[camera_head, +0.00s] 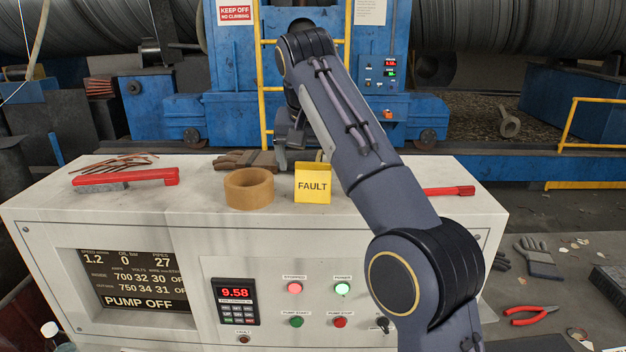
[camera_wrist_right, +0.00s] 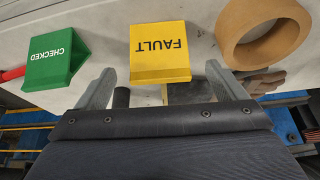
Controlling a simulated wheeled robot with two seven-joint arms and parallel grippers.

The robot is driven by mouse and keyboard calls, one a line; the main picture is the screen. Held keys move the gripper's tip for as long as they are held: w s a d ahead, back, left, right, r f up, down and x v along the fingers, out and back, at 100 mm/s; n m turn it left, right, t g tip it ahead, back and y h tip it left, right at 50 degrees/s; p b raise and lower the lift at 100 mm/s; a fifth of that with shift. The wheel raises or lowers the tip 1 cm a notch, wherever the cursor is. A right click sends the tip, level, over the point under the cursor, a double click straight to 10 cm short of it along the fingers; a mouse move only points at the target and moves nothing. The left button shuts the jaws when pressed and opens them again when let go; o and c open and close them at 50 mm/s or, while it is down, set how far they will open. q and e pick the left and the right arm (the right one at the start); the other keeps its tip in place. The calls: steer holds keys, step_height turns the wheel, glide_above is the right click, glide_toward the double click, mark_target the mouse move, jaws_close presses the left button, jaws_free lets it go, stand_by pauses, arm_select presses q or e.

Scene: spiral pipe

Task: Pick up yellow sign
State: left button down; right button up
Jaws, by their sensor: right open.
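The yellow sign (camera_head: 313,184) reads FAULT and stands on top of the white control console, right of a tape roll. It also shows upside down in the right wrist view (camera_wrist_right: 160,55), ahead of the jaws and centred between them. My right gripper (camera_head: 282,152) hangs over the back of the console, behind and slightly left of the sign. In the wrist view the right gripper (camera_wrist_right: 160,72) is open and empty, with one finger to each side of the sign's line. Whether a finger touches the sign cannot be told. My left gripper is not in view.
The brown tape roll (camera_head: 249,188) sits close left of the sign. A green CHECKED sign (camera_wrist_right: 55,58) stands on its other side, hidden by my arm in the head view. A red-handled brush (camera_head: 125,178) lies at the left of the console top (camera_head: 205,215). Gloves (camera_wrist_right: 262,82) lie behind the roll.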

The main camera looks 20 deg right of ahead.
mark_target(313, 170)
steer(key=shift+w+f, duration=0.4)
steer(key=shift+f, duration=0.15)
steer(key=x, duration=0.4)
steer(key=shift+w+d+f, duration=0.3)
steer(key=c, duration=1.1)
